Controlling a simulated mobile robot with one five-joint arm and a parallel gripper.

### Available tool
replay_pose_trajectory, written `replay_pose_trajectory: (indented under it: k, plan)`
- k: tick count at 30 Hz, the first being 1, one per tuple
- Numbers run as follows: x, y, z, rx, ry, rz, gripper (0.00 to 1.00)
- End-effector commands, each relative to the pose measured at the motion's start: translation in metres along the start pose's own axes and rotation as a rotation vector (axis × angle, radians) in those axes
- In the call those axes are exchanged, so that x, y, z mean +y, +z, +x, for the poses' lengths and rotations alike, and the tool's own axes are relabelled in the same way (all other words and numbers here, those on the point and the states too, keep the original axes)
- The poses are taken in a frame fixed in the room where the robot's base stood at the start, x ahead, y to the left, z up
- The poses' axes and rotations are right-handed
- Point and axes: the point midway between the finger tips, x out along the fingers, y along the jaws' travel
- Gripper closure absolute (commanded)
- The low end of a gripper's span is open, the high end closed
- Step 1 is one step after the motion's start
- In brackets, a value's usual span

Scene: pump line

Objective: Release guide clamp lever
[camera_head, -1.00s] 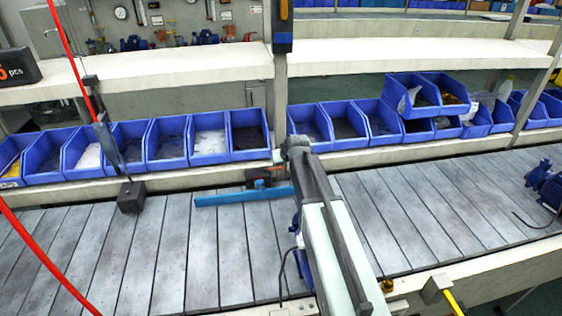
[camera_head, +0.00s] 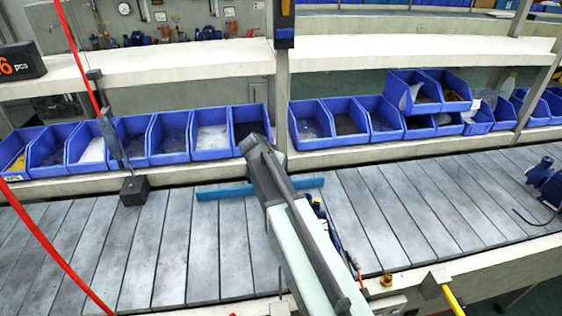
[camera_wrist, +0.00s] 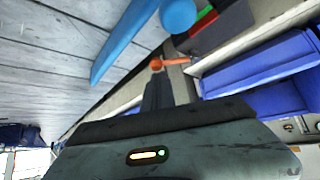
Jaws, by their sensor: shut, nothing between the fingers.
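A blue guide bar (camera_head: 225,191) lies across the conveyor slats in the head view. In the wrist view the blue bar (camera_wrist: 119,45) runs past a round blue knob (camera_wrist: 178,14). A short orange lever (camera_wrist: 173,61) with a round end sticks out from the clamp area beside the rail. My gripper (camera_wrist: 157,77) is shut and empty, its dark fingertips close to the lever's round end; I cannot tell whether they touch. In the head view my arm covers the clamp and lever, and the fingers cannot be made out.
A row of blue bins (camera_head: 211,137) stands behind the conveyor (camera_head: 130,250), below a pale shelf (camera_head: 150,82). A black block (camera_head: 134,191) with an upright rod stands to the left. Another blue pump (camera_head: 546,181) sits at the right. A grey post (camera_head: 280,95) rises behind my arm.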

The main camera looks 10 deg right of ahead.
Motion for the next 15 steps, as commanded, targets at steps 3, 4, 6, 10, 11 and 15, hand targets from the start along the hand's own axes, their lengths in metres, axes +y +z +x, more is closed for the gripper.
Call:
replay_pose_trajectory:
  k: [3, 4, 6, 10, 11, 15]
  plan:
    - [-0.004, 0.004, -0.003, -0.002, 0.075, 0.081, 1.0]
    - [-0.004, 0.005, -0.004, -0.003, 0.093, 0.104, 1.0]
    - [-0.006, 0.008, -0.006, -0.003, 0.138, 0.153, 1.0]
    - [-0.009, 0.012, -0.01, -0.003, 0.22, 0.245, 1.0]
    - [-0.01, 0.013, -0.011, -0.004, 0.238, 0.265, 1.0]
    - [-0.014, 0.017, -0.014, -0.003, 0.316, 0.354, 1.0]
